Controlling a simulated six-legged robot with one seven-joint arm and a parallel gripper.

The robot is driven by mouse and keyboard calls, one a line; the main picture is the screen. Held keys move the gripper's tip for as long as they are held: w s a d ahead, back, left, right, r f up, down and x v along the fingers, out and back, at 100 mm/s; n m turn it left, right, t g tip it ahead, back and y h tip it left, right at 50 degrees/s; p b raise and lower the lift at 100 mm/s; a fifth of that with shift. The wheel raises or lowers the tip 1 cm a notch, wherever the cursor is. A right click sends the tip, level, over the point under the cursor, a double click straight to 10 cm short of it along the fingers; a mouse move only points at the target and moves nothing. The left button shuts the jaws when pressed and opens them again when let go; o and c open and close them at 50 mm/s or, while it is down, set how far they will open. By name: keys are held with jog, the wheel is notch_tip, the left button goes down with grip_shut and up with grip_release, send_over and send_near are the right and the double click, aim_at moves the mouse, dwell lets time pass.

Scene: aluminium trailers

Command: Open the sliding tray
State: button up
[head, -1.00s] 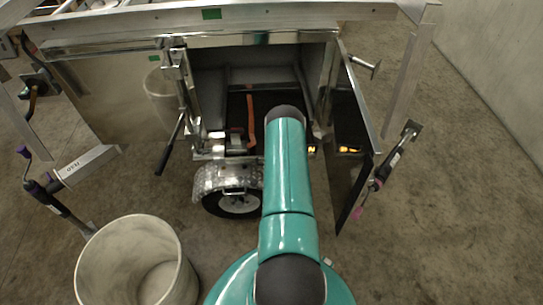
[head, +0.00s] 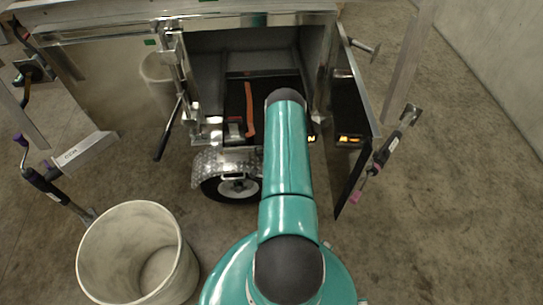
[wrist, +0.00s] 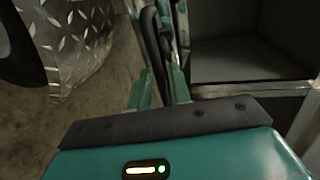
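The sliding tray (head: 268,98) appears as a dark surface low inside the open trailer compartment, with an orange strap (head: 249,108) lying along it. My teal arm covers its right front part in the head view. My gripper (wrist: 160,45) shows in the wrist view as two narrow teal fingers pointing up the picture, beside the compartment front. A curved black piece (wrist: 154,48) lies between or behind them. I cannot tell whether it is a handle or whether the fingers touch it. In the head view my gripper is hidden behind the arm.
An open door (head: 352,140) stands out right of the compartment. A black-handled lever (head: 168,138) hangs at its left. The wheel and tread-plate fender (head: 228,161) are below. A pale bin (head: 128,232) stands front left. Jack handles flank both sides.

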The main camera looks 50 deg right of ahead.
jog(key=v, duration=1.3)
jog(key=shift+s+a, duration=0.3)
